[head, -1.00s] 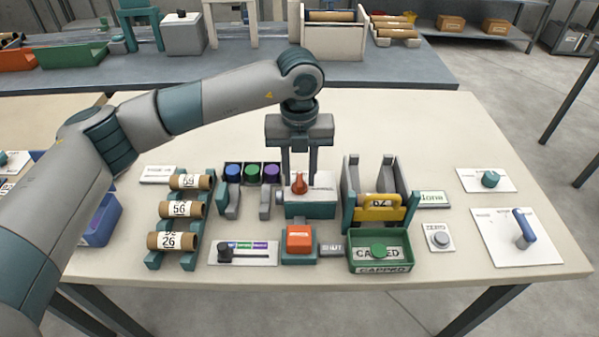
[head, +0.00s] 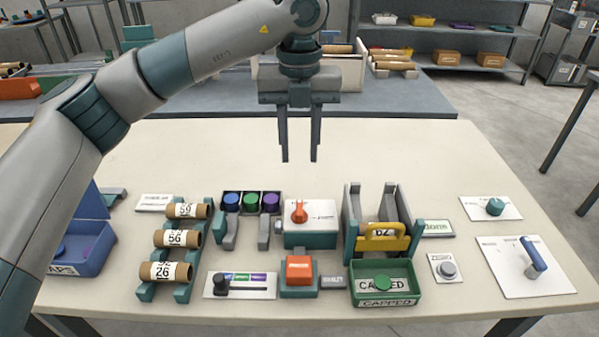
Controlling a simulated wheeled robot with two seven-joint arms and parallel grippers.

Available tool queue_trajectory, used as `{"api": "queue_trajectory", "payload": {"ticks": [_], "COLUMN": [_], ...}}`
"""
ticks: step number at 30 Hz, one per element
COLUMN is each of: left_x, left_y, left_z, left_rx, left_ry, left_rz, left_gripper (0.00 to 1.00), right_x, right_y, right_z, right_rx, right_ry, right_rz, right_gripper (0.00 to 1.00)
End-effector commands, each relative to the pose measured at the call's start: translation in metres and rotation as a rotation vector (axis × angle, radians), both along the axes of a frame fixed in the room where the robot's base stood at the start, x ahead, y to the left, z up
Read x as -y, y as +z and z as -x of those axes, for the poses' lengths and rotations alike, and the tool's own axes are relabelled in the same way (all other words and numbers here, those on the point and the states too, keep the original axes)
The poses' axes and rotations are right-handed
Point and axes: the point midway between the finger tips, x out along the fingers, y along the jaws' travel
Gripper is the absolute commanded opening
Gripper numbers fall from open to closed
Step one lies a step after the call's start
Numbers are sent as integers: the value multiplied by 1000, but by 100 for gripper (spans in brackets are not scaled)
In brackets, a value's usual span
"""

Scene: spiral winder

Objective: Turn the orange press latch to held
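The orange latch (head: 299,213) is a small knob with a narrow pointer. It stands on the white top of a teal press box (head: 310,240) in the middle of the table, and its pointer aims roughly at the far side. The print beside it is too small to read. My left gripper (head: 300,159) hangs fingers-down above and beyond the latch, clear of it. Its two fingers are apart with nothing between them. My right gripper is not in view.
An orange square button (head: 299,268) sits in front of the press box. A rack with cardboard tubes (head: 177,238) stands left. A teal cradle with a yellow piece (head: 383,238) and a green tray (head: 385,299) are right.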

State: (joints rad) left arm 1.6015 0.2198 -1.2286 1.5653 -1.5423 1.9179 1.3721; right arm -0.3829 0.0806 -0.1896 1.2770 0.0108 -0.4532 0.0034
Motion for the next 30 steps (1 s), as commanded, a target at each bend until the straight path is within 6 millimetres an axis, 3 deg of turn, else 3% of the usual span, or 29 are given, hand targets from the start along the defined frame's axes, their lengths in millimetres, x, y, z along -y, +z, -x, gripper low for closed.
{"api": "queue_trajectory", "payload": {"ticks": [7, 23, 30], "left_x": [0, 0, 0], "left_y": [27, 35, 66], "left_z": [0, 0, 0], "left_rx": [2, 0, 1], "left_ry": [0, 0, 0], "left_rz": [-1, -1, -1], "left_gripper": [31, 31, 31], "right_x": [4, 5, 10], "right_y": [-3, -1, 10], "right_z": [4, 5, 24], "right_rx": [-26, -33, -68], "right_ry": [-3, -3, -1], "right_rz": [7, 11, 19], "right_gripper": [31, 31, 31]}}
